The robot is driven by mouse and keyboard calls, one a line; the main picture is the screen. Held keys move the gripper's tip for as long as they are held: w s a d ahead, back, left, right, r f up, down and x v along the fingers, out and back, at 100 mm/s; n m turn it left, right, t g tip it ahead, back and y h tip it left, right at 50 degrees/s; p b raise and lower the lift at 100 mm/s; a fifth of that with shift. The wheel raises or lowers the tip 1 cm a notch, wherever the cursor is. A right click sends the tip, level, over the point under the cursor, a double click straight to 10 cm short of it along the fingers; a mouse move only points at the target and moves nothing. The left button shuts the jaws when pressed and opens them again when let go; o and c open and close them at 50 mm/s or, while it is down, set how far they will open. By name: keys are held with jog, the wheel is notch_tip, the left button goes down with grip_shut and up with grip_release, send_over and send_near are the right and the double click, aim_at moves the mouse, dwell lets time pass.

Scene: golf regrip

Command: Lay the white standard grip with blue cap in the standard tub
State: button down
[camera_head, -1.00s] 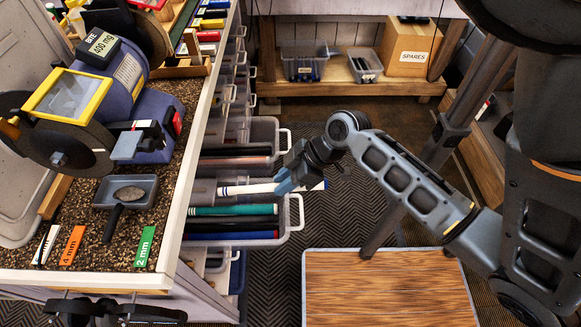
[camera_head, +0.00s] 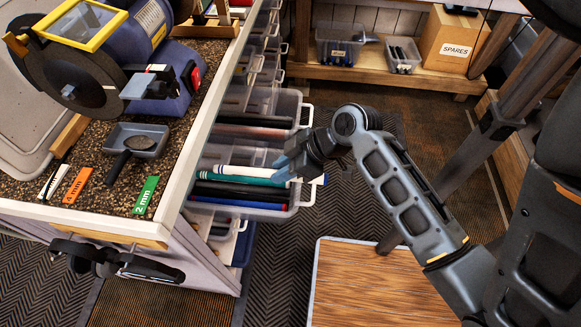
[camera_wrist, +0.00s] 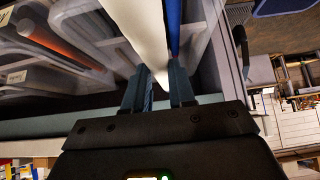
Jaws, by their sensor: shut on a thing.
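My gripper (camera_head: 288,172) is shut on the white grip (camera_head: 243,170), which lies lengthwise over an open clear drawer-like tub (camera_head: 292,213). The white grip also shows in the wrist view (camera_wrist: 147,28), between the two fingers. Its far end points left, into the tub, and its near end sticks out to the right past my gripper. The tub holds green, black and blue grips, and the white grip is close above or among them; I cannot tell if it touches them.
Another clear tub (camera_head: 262,105) with dark and reddish grips sits behind. The workbench (camera_head: 108,205), with a grinder (camera_head: 130,75) and colored thickness tags, is at left. A wood-topped platform (camera_head: 365,290) stands at front right. Shelf bins and a SPARES box (camera_head: 455,42) are at the back.

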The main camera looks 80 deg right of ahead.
aim_at(270, 171)
jog(key=w, duration=0.8)
jog(key=shift+w+a+f, duration=0.15)
jog(key=shift+w, duration=0.1)
jog(key=f+b, duration=0.1)
jog(key=f, duration=0.1)
jog(key=f+b, duration=0.1)
jog(key=f, duration=0.1)
jog(key=f+b, duration=0.1)
jog(key=b, duration=0.1)
jog(key=shift+w+f, duration=0.3)
jog(key=shift+f, duration=0.1)
jog(key=shift+f+b, duration=0.55)
jog(key=shift+f, duration=0.75)
jog(key=c, duration=0.9)
grip_release()
jog(key=shift+o, duration=0.2)
jog(key=v, duration=0.7)
jog(key=shift+s+r, duration=0.25)
